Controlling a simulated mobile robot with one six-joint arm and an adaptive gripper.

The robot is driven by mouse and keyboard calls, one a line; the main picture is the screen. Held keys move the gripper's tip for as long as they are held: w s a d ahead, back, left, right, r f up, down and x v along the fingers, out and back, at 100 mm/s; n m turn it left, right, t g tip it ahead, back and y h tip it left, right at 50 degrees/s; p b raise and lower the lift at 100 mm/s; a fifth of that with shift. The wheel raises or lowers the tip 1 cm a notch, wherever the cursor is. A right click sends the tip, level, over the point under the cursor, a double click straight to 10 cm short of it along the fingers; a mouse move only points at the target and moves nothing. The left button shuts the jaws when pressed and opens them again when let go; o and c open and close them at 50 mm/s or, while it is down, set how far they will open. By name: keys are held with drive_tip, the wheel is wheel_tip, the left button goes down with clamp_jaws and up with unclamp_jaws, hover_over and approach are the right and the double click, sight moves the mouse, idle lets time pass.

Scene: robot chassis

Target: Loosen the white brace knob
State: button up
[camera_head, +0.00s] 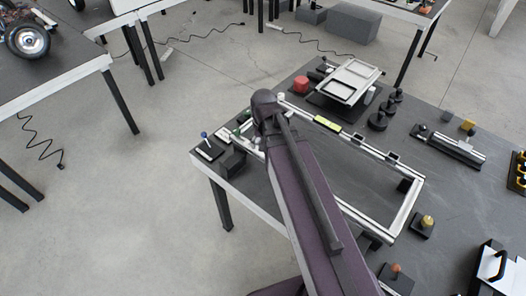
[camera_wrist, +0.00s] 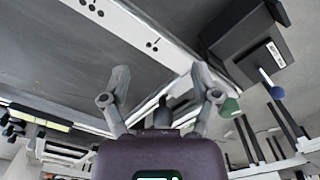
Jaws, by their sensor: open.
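My gripper (camera_wrist: 159,69) is open in the wrist view, its two grey fingers spread with nothing held between the tips. A dark rounded piece (camera_wrist: 165,103) shows between the finger bases, beside a pale rail. I cannot make out a white knob there for sure; it may be hidden by the gripper. In the head view, my arm covers the gripper. A small white piece (camera_head: 281,97) sits at the far corner of the silver frame (camera_head: 399,218), but I cannot tell whether it is the brace knob. A green knob (camera_head: 237,132) is left of my arm, and also in the wrist view (camera_wrist: 229,108).
A blue-ball lever (camera_head: 204,135) and black block (camera_head: 232,163) stand at the bench's left corner. A yellow-green level (camera_head: 327,124) lies on the frame's far rail.

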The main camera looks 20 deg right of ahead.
drive_tip(key=shift+s+a+f+n, duration=0.15)
drive_tip(key=shift+s+n, duration=0.1)
drive_tip(key=shift+s, duration=0.1)
drive_tip(key=shift+s+a+f+n, duration=0.1)
drive_tip(key=shift+s+f+n, duration=0.05)
drive_tip(key=shift+s+n, duration=0.15)
drive_tip(key=shift+s, duration=0.1)
drive_tip(key=s+n, duration=0.1)
drive_tip(key=s+a+n, duration=0.1)
drive_tip(key=shift+s, duration=0.35)
